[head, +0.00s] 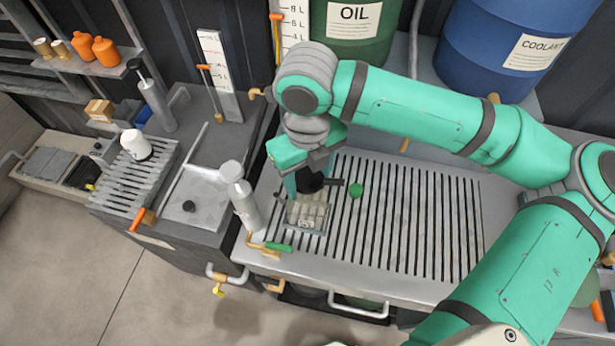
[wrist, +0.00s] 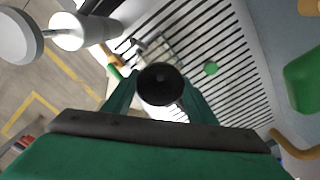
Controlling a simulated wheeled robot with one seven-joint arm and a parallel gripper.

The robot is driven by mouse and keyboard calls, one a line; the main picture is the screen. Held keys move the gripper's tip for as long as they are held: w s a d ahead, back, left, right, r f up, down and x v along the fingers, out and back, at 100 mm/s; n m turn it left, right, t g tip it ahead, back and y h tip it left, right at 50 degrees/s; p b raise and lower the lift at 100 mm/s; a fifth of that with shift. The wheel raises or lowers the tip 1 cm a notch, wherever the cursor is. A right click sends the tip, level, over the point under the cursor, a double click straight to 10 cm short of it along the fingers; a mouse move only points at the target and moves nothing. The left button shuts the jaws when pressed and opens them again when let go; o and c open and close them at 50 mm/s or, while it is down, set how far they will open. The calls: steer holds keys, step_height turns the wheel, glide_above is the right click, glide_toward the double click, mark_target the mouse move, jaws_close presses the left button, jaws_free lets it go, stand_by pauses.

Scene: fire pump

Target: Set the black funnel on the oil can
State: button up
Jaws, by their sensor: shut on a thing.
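My gripper (head: 309,178) is shut on the black funnel (head: 311,186). In the wrist view the funnel (wrist: 161,84) sits between the green fingers, its round dark mouth facing the camera. A pale, boxy container (head: 306,215), which looks like the oil can, stands on the slatted grate under and in front of the funnel. It shows partly behind the funnel in the wrist view (wrist: 160,50). The funnel and gripper hide the container's far part, and I cannot tell whether the funnel touches it. A small green cap (head: 356,189) lies on the grate to the right.
A tall grey pump bottle (head: 245,203) stands close left of the container. A green-handled valve (head: 277,246) is at the front edge. The grate (head: 430,220) is clear to the right. The green OIL drum (head: 350,40) and blue COOLANT drum (head: 500,50) stand behind.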

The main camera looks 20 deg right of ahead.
mark_target(308, 179)
steer(key=shift+f, duration=1.25)
stand_by(0.4)
steer(key=o, duration=0.8)
steer(key=shift+c, duration=0.2)
steer(key=shift+r, duration=5.55)
